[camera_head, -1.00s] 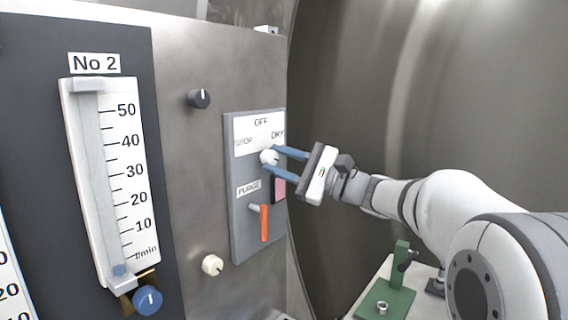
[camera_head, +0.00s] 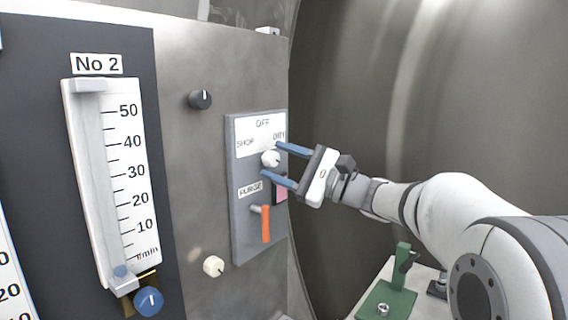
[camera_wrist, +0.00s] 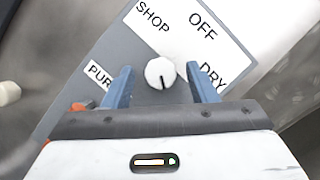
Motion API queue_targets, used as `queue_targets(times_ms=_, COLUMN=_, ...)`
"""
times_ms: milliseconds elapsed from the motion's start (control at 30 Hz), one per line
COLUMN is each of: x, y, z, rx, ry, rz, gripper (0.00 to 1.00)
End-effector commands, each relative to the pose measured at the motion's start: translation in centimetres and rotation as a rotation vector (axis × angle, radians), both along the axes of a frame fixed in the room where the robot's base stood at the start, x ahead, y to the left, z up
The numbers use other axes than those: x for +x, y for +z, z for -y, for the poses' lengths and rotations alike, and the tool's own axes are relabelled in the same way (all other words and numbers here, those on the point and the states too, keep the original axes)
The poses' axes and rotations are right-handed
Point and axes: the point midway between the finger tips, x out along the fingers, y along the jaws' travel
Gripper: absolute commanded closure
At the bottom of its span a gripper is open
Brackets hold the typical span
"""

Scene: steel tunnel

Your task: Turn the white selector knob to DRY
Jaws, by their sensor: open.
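The white selector knob (camera_head: 271,158) sits on a grey control panel (camera_head: 242,220), under a white label plate (camera_head: 262,134) reading SHOP, OFF and DRY. In the wrist view the knob (camera_wrist: 159,72) shows a dark mark that runs to its lower edge, away from the lettering. DRY (camera_wrist: 212,77) is to the right of the knob there, partly behind a finger. My gripper (camera_head: 270,159) is open, with one blue finger on each side of the knob. In the wrist view a gap shows between the knob and both fingers.
Below the knob are a PURGE label (camera_head: 250,189), an orange lever (camera_head: 266,224) and a pink block (camera_head: 281,188) close to the lower finger. A black knob (camera_head: 200,99), a cream knob (camera_head: 213,266) and the No 2 gauge (camera_head: 122,180) are to the left.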

Motion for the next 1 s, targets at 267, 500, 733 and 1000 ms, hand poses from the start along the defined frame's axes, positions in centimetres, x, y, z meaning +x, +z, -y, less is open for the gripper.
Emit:
queue_targets(times_ms=267, x=-0.2, y=-0.3, z=0.8, rx=-0.001, ry=-0.002, rz=0.000, gripper=0.48)
queue_targets(times_ms=500, x=-1.6, y=-1.4, z=4.5, rx=0.000, ry=-0.005, rz=0.001, gripper=0.48)
queue_targets(times_ms=733, x=-2.6, y=-2.0, z=6.8, rx=0.000, ry=-0.002, rz=-0.001, gripper=0.48)
queue_targets(times_ms=1000, x=-2.8, y=-2.0, z=7.0, rx=-0.001, ry=0.001, rz=0.000, gripper=0.48)
